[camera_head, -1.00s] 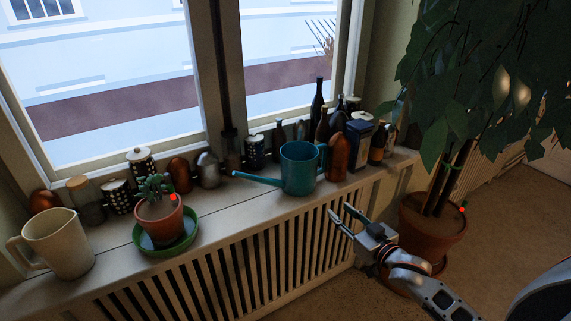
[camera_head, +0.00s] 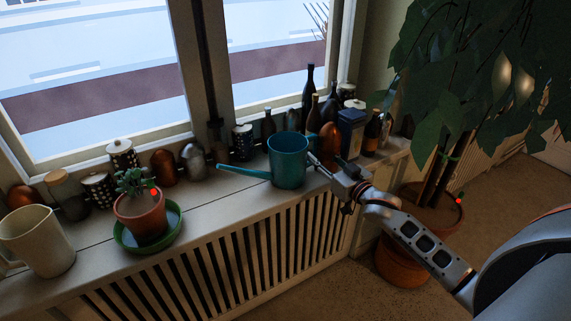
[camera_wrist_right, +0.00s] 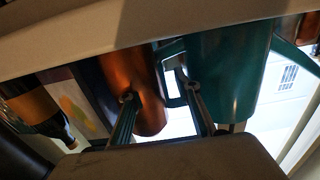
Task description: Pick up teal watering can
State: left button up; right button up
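The teal watering can (camera_head: 287,163) stands upright on the windowsill, its spout pointing left and its handle on the right. It also shows in the right wrist view (camera_wrist_right: 229,75), right of centre, with its handle loop near the middle. My right gripper (camera_head: 320,165) is at the can's handle side, just above the sill. In the wrist view its two fingers (camera_wrist_right: 155,95) are spread apart. One finger overlaps the handle and the other overlaps a copper-coloured vessel (camera_wrist_right: 134,85); I cannot tell whether they touch. My left gripper is not in view.
The copper vessel (camera_head: 329,141), a dark blue box (camera_head: 351,133) and several bottles crowd the sill beside my gripper. A potted succulent (camera_head: 141,216) and a cream jug (camera_head: 38,242) stand left. A large potted plant (camera_head: 405,262) is right of my arm.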

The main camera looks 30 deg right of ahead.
aim_at(317, 154)
jog(key=w, duration=0.3)
jog(key=shift+w+f, duration=0.15)
jog(key=shift+a, duration=0.1)
grip_shut()
jog(key=shift+r, duration=0.2)
jog(key=shift+r, duration=0.15)
